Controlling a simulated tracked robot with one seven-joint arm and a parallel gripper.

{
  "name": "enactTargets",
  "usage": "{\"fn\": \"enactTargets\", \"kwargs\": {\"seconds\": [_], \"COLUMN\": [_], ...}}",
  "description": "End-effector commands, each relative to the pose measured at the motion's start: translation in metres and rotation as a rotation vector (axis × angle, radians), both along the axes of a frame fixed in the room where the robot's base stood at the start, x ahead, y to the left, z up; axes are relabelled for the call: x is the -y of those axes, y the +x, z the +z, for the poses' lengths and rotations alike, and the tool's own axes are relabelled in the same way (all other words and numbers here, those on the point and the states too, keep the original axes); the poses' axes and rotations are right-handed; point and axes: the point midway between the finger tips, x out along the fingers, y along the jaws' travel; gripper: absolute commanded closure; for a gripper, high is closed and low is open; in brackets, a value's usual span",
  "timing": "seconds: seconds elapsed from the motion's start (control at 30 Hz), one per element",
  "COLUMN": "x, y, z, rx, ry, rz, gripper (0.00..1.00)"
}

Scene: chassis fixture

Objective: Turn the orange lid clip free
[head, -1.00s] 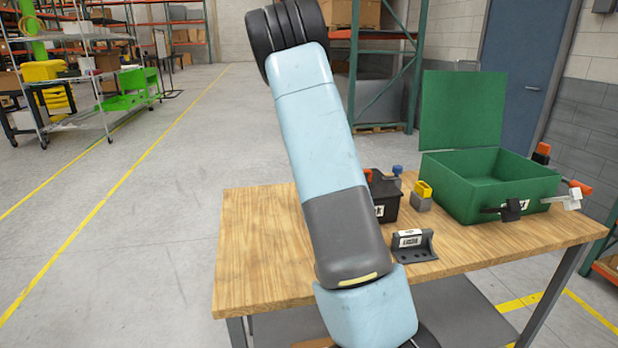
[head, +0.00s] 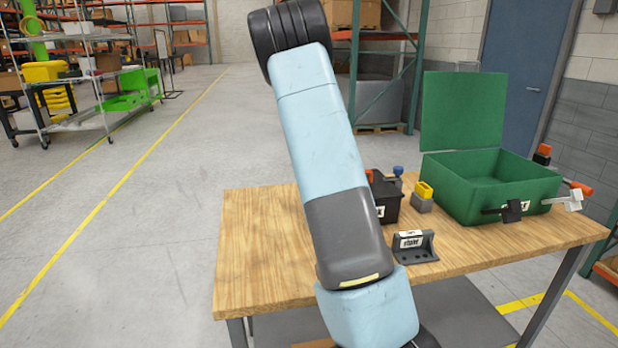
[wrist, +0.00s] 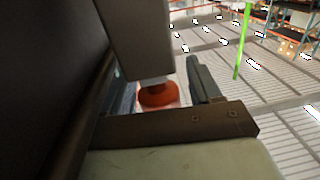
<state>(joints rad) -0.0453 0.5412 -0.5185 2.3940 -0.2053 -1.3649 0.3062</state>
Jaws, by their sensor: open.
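A small orange-red part (head: 369,176) shows at the top of a black box (head: 387,200) on the table, partly behind my arm. I cannot tell for sure that it is the lid clip. In the head view my gripper is hidden behind my arm. In the wrist view my gripper (wrist: 178,85) is open, with grey finger parts at the top and right. A round orange-red piece (wrist: 157,96) shows between them, partly covered by the upper grey block. I cannot tell whether they touch.
A green case (head: 485,200) with its lid raised stands at the table's right, with black and white clips in front. A blue knob (head: 398,170), a yellow-topped grey block (head: 423,198) and a dark labelled bracket (head: 412,246) are near the black box. The wooden tabletop's left side (head: 255,245) is clear.

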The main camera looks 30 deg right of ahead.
Motion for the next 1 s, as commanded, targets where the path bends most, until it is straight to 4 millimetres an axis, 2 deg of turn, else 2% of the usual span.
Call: {"fn": "enactTargets", "kwargs": {"seconds": [0.5, 1.0], "x": [-0.013, -0.014], "y": [-0.063, -0.069], "z": [-0.001, -0.001], "rx": [0.000, 0.001], "ry": [0.001, 0.000], "rz": [-0.002, 0.000], "gripper": [0.37, 0.37]}}
